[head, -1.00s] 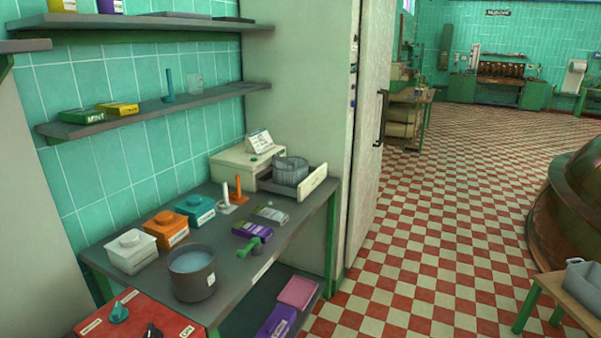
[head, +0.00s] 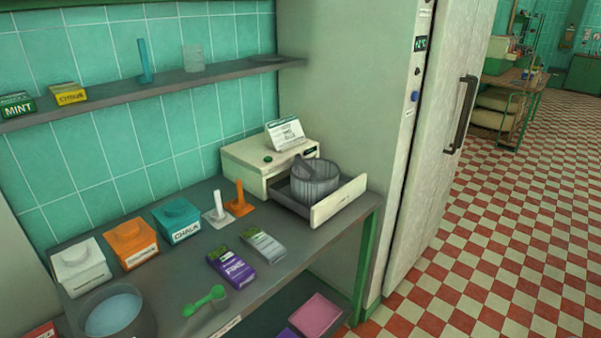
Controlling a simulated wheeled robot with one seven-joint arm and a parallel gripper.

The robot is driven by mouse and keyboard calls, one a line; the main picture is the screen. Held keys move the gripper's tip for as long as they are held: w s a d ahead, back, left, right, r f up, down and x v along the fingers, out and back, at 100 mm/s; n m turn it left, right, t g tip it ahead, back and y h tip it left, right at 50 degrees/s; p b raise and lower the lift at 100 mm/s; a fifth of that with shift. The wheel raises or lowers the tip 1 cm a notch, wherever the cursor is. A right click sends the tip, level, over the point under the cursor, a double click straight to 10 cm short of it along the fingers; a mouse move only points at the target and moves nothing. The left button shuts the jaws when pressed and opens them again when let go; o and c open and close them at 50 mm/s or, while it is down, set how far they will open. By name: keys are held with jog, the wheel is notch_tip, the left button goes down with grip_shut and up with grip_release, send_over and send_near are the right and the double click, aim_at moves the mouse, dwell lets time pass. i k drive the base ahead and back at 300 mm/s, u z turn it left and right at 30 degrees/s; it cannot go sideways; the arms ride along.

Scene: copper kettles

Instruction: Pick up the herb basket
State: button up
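A grey, round, ribbed container that looks like the herb basket (head: 315,179) sits in the pulled-out drawer (head: 338,200) of a cream machine (head: 262,160) on the worktop. Its top is open, and a dark grey shape shows at its rim on the left. Its lower part is partly hidden by the drawer front. I cannot read any label on it. My gripper is not in view.
On the grey worktop (head: 185,280) are white (head: 80,270), orange (head: 130,245) and teal (head: 176,222) boxes, a pot (head: 115,315), a green scoop (head: 205,301) and small packets (head: 232,268). A shelf (head: 170,88) hangs above. A tall cabinet (head: 350,90) stands right of the machine. Checkered floor is open at right.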

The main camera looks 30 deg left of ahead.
aim_at(315, 176)
jog(key=u, duration=0.65)
jog(key=i, duration=1)
jog(key=u, duration=0.9)
